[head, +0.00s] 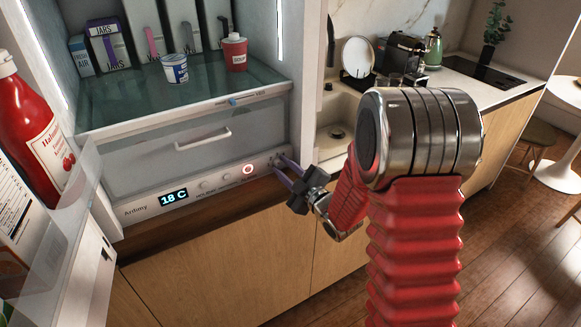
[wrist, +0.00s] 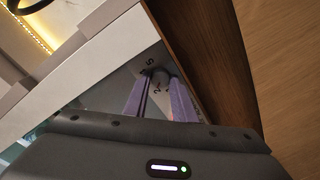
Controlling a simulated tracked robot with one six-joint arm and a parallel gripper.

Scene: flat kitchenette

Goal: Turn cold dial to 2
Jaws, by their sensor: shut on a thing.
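The fridge's control panel (head: 222,184) runs along the bottom of the open compartment, with a display reading 18 C (head: 174,198) and small round knobs. My gripper (head: 279,164) reaches the panel from the right. In the wrist view its two purple fingers (wrist: 160,92) are shut on the dial, one on each side. The dial's pointer mark is too small to read. In the head view the fingers mostly hide the dial.
A ringed red-and-white button (head: 248,169) sits left of my fingers. A clear drawer (head: 195,140) is above the panel. The open door with a ketchup bottle (head: 35,130) stands at left. The sink counter (head: 490,95) lies right, behind my arm.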

